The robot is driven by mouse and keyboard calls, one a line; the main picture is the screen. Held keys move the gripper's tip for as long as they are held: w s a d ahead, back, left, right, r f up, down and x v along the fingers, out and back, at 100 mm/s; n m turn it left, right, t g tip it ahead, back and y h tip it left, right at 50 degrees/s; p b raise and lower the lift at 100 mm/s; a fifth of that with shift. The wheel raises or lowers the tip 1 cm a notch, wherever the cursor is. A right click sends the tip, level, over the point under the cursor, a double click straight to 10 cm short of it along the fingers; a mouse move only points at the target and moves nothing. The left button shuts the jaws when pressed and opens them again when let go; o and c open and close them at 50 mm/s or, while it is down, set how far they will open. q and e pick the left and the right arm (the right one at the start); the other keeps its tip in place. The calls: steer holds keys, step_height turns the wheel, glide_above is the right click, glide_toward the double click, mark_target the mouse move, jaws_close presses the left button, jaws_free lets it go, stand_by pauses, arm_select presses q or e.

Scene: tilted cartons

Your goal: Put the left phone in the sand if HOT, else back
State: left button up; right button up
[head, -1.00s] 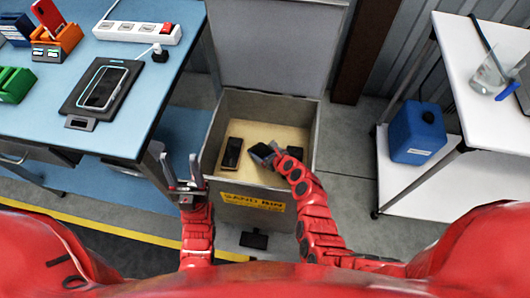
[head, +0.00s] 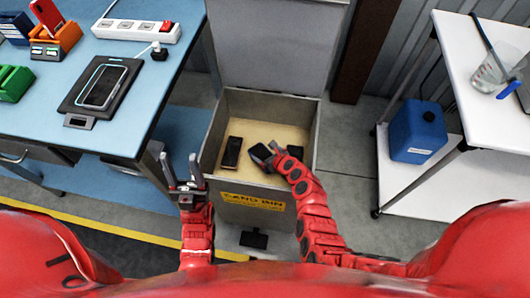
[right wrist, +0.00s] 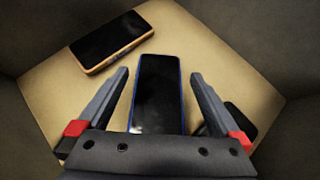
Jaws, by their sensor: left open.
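A phone with a pale glowing edge (head: 103,87) lies on a dark pad (head: 127,78) on the blue bench; the small display (head: 79,122) at its front is unreadable. A red phone (head: 47,14) leans in an orange stand (head: 55,42). The open sand bin (head: 252,209) holds an orange-edged phone (head: 231,151), also in the right wrist view (right wrist: 110,40). My right gripper (right wrist: 159,74) is open inside the bin, its fingers either side of a blue-edged phone (right wrist: 158,92), with gaps. Another dark phone (right wrist: 242,117) is partly hidden. My left gripper (head: 178,163) is open and empty, left of the bin.
A white power strip (head: 137,31) and green stand (head: 14,83) are on the bench. At right a white shelf unit (head: 480,110) carries a beaker (head: 490,70) and a blue canister (head: 416,132). A pedal (head: 254,239) is before the bin.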

steer(key=shift+s, duration=0.1)
steer(key=shift+s+d+r, duration=0.1)
steer(key=shift+d+r, duration=0.05)
steer(key=shift+r, duration=0.05)
steer(key=v, duration=1.7)
step_height(320, 180, up, 10)
steer(key=p, duration=1)
steer(key=shift+p, duration=0.3)
steer(key=shift+f, duration=0.1)
